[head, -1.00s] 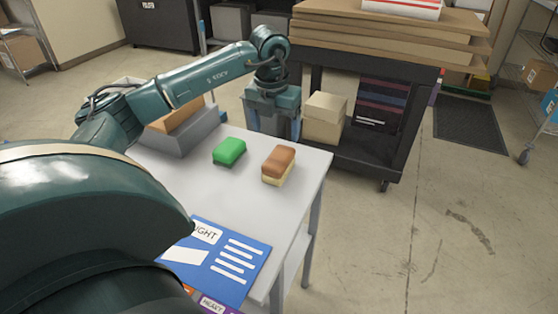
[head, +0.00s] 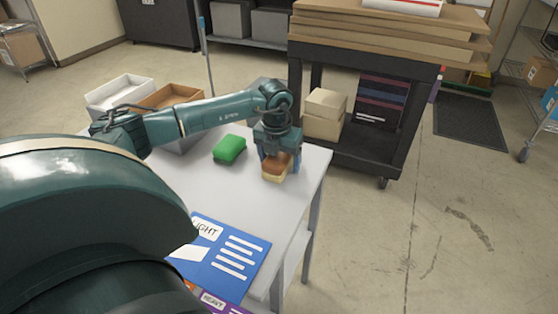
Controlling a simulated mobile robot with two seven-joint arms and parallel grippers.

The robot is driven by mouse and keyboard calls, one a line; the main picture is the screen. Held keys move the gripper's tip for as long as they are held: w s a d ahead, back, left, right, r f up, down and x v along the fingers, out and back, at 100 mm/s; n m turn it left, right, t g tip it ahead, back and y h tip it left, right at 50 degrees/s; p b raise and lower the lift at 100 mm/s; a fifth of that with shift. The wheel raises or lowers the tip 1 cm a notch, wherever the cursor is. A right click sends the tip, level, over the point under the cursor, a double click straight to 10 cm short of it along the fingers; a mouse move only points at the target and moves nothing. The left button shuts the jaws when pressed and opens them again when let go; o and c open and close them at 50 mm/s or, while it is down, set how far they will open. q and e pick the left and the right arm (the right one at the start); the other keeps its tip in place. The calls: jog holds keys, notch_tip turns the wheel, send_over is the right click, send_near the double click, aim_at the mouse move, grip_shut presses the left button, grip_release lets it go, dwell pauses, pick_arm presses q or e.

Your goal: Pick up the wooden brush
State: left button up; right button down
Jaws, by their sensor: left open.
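The wooden brush (head: 275,173), with a brown top and pale bristles below, rests on the light grey table (head: 222,190) near its right edge. My left gripper (head: 277,158) is right above the brush, pointing down, with its open fingers around the brush's upper part. Whether the fingers touch it cannot be told. The gripper hides the far part of the brush's top. My right gripper is not in view.
A green sponge (head: 229,149) lies left of the brush. A blue card (head: 225,250) marked LIGHT lies at the table's front. Open boxes (head: 170,97) stand at the back left. A black cart (head: 375,160) with cardboard stands behind the table.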

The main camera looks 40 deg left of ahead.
pick_arm(q)
jog(key=c, duration=1.5)
jog(key=shift+r, duration=0.1)
